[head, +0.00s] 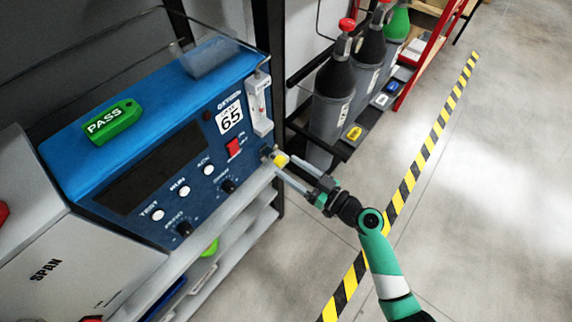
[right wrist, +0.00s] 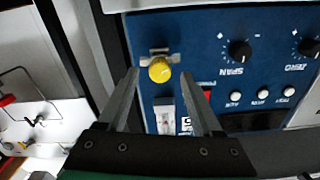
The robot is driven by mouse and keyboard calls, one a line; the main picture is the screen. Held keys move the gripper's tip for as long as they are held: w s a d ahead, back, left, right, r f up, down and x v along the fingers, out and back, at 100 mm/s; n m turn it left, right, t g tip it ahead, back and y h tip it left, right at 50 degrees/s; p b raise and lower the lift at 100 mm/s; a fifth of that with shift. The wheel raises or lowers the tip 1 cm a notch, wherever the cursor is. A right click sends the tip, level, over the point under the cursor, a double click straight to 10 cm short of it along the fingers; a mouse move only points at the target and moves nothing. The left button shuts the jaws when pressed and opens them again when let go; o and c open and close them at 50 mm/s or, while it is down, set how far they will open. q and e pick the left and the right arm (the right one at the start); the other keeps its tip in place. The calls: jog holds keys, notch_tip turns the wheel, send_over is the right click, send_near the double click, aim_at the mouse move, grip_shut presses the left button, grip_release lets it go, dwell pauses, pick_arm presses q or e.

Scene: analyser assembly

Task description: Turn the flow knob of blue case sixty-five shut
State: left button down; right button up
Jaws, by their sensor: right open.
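The blue case sixty-five (head: 180,125) stands on a shelf, its dark-blue front panel facing the right arm. Its label reads 65 (head: 231,117). The yellow flow knob (head: 281,160) sticks out at the panel's right edge, below the clear flow tube (head: 260,105). The knob also shows in the right wrist view (right wrist: 160,70), on a metal fitting. My right gripper (right wrist: 160,74) is open, its fingers pointing at the panel. In the wrist view its tips lie left and right of the knob, with gaps on both sides. I cannot tell the depth exactly. My left gripper is not in view.
A green PASS tag (head: 114,122) lies on top of the case. A red switch (head: 233,147) and black dials sit near the knob. A grey SPAN case (head: 60,262) stands at left. Gas cylinders (head: 333,95) stand in a rack behind. Floor at right is clear.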

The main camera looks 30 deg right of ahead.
jog(key=shift+x, duration=1.1)
grip_shut()
